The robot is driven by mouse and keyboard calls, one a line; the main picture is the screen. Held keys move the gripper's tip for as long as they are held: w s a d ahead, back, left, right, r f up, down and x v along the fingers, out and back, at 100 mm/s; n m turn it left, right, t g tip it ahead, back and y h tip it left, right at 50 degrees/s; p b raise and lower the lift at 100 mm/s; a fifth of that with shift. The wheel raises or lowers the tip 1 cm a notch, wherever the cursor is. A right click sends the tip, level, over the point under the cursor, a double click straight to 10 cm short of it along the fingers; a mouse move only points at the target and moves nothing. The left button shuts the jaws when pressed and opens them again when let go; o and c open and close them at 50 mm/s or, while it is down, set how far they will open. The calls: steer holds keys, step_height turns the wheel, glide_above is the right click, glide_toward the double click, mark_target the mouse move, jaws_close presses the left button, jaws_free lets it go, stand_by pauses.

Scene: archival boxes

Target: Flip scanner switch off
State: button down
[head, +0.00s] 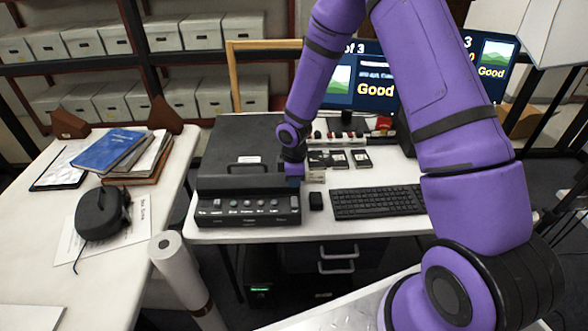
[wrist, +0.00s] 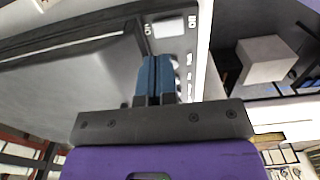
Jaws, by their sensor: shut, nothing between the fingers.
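The dark grey scanner (head: 243,160) sits on the white desk, with a sloped control panel (head: 248,208) along its front that carries a row of small light controls. In the wrist view a pale rectangular control (wrist: 170,28) stands at the panel's end, beyond the fingertips. I cannot tell which control is the power switch or its position. My gripper (head: 293,180) is low at the scanner's right end, partly hidden by my wrist. In the wrist view its blue fingers (wrist: 154,60) are together and empty, over the scanner's edge. Contact with the scanner cannot be made out.
A keyboard (head: 378,202) and a small black block (head: 316,201) lie right of the scanner. A monitor (head: 365,80) stands behind. A left table (head: 150,215) holds books and a black device (head: 101,213). A paper roll (head: 180,270) stands between the tables.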

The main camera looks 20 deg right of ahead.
mark_target(294, 203)
steer(key=shift+f, duration=3.05)
steer(key=shift+f, duration=0.1)
steer(key=shift+s, duration=0.15)
steer(key=shift+s+a+r, duration=0.25)
steer(key=shift+s, duration=0.3)
step_height(294, 203, up, 14)
steer(key=w, duration=0.2)
steer(key=shift+d, duration=0.35)
